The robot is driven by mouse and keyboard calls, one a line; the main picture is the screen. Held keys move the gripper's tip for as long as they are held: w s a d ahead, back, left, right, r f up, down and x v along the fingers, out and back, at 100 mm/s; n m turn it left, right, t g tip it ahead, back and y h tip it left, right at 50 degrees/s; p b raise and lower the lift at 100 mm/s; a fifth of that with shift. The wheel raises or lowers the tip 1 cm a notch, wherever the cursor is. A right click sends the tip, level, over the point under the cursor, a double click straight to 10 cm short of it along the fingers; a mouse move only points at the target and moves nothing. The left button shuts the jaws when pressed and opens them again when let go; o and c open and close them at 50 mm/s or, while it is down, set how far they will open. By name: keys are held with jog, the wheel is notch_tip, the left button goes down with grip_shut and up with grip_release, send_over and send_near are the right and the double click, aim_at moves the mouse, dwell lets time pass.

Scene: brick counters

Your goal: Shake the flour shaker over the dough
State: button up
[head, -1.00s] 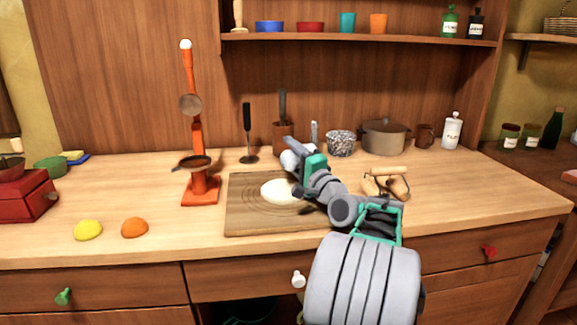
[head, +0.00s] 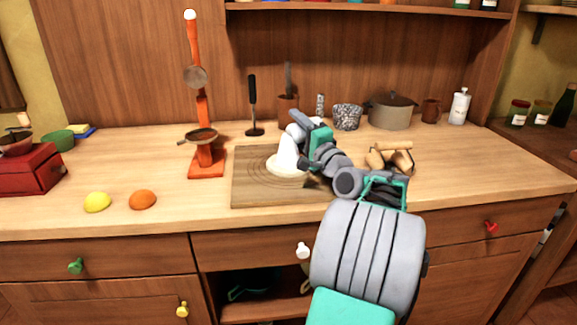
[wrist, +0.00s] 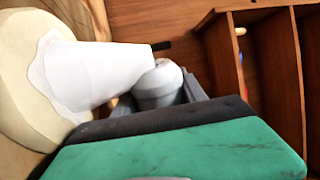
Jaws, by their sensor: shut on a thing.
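The pale round dough (head: 287,168) lies on the wooden board (head: 250,190) on the counter, and its thick edge fills the left of the wrist view (wrist: 18,90). My gripper (head: 305,140) is shut on the flour shaker (wrist: 160,86), whose grey-white top shows beyond the jaws in the wrist view. The shaker is tipped over above the dough. A white cone of flour (wrist: 105,72) spreads from the shaker down to the dough and ends in an irregular white patch. The head view also shows this white cone (head: 288,150). My gripper hides part of the shaker.
An orange stand (head: 205,160) with pans is left of the board. Yellow (head: 97,202) and orange (head: 143,200) domes lie at front left. A wooden-handled tool (head: 390,156) is right of my arm. A pot (head: 391,112) stands behind. The front right counter is clear.

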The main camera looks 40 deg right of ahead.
jog(key=shift+r+p, duration=1.75)
jog(key=shift+p, duration=0.05)
notch_tip(320, 180, down, 4)
jog(key=b, duration=0.2)
jog(key=shift+r+b, duration=0.1)
jog(key=shift+b, duration=0.3)
notch_tip(320, 180, up, 4)
jog(key=p, duration=0.3)
notch_tip(320, 180, down, 4)
jog(key=b, duration=0.2)
jog(key=shift+b, duration=0.4)
jog(key=shift+r, duration=0.25)
